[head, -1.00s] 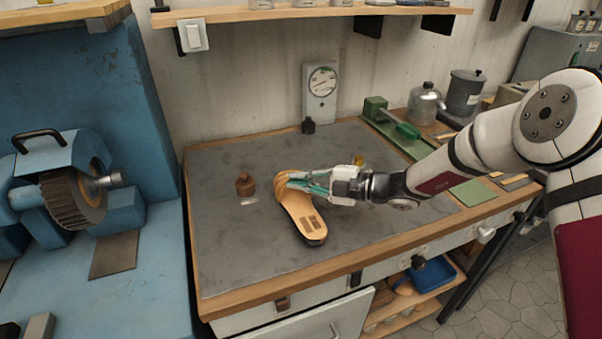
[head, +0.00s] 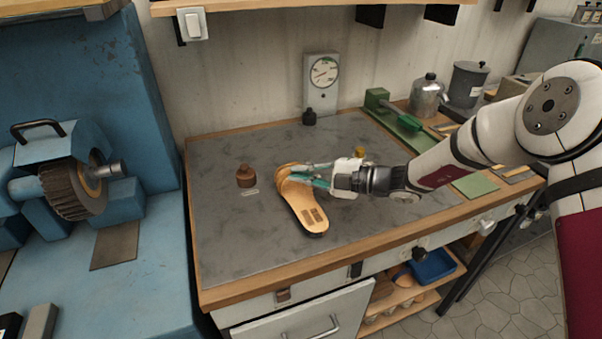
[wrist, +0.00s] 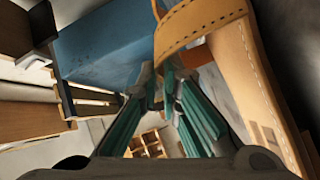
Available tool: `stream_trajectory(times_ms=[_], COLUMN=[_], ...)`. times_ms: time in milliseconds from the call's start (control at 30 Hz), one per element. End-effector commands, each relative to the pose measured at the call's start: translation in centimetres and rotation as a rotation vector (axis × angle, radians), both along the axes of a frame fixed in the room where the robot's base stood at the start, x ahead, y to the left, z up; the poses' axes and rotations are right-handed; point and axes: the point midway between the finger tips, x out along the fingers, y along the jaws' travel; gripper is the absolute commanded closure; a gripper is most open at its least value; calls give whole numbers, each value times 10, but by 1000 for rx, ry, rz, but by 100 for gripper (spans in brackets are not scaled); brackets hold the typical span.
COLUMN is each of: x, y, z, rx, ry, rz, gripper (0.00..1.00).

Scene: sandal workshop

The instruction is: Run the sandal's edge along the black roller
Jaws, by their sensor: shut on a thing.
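The tan sandal (head: 306,207), with a dark edge at its near end, is over the grey mat of the bench, its far end at my gripper. My gripper (head: 291,174) has teal fingers shut on the sandal near its strap. In the wrist view the stitched strap and sole of the sandal (wrist: 262,85) fill the right side, beside the fingers (wrist: 165,85). I cannot tell whether the sandal touches the mat. A dark, brush-like roller (head: 70,192) sits on the blue machine at the far left, well apart from the sandal.
The blue machine (head: 150,270) stands left of the bench. A dial gauge (head: 322,75) and metal cans (head: 428,97) are at the back. A shelf (head: 300,6) overhangs. The mat's front is clear.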

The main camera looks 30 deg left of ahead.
Motion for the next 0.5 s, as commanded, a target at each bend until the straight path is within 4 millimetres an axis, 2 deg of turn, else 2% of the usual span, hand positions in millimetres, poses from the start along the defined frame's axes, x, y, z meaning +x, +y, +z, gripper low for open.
stream_trajectory(times_ms=[500], x=[6], y=[-4], z=[1], rx=[2], ry=[-1], rz=[-1], gripper=[100])
